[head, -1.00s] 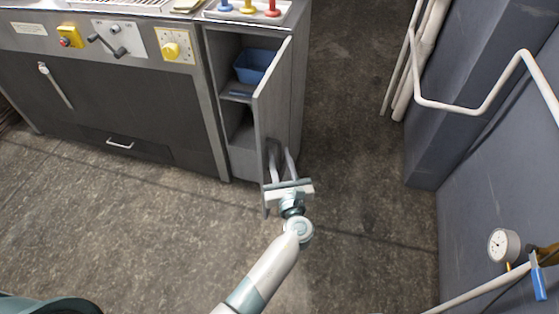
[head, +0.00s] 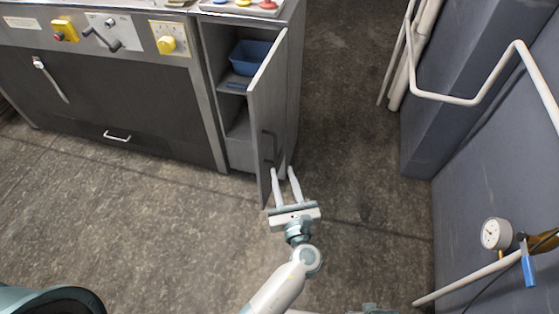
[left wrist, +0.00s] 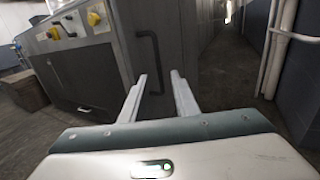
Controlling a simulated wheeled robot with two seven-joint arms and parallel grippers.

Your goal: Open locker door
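The grey locker door (head: 264,105) stands swung open from the locker (head: 237,140) at the right end of the machine, its free edge toward me. Its dark handle (head: 269,147) is on the door's right face; in the left wrist view the handle (left wrist: 149,62) shows ahead, a little left of centre. My left gripper (head: 282,171) is open and empty, just below and in front of the handle. In the left wrist view the two fingers (left wrist: 158,76) are apart, with nothing between them, their tips short of the handle. My right gripper is not in view.
A blue bin (head: 248,56) sits on the locker's upper shelf. The machine front (head: 110,95) has knobs and levers. On the right are a grey wall, a white pipe rail (head: 450,99), and a gauge (head: 494,234). The floor between is clear.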

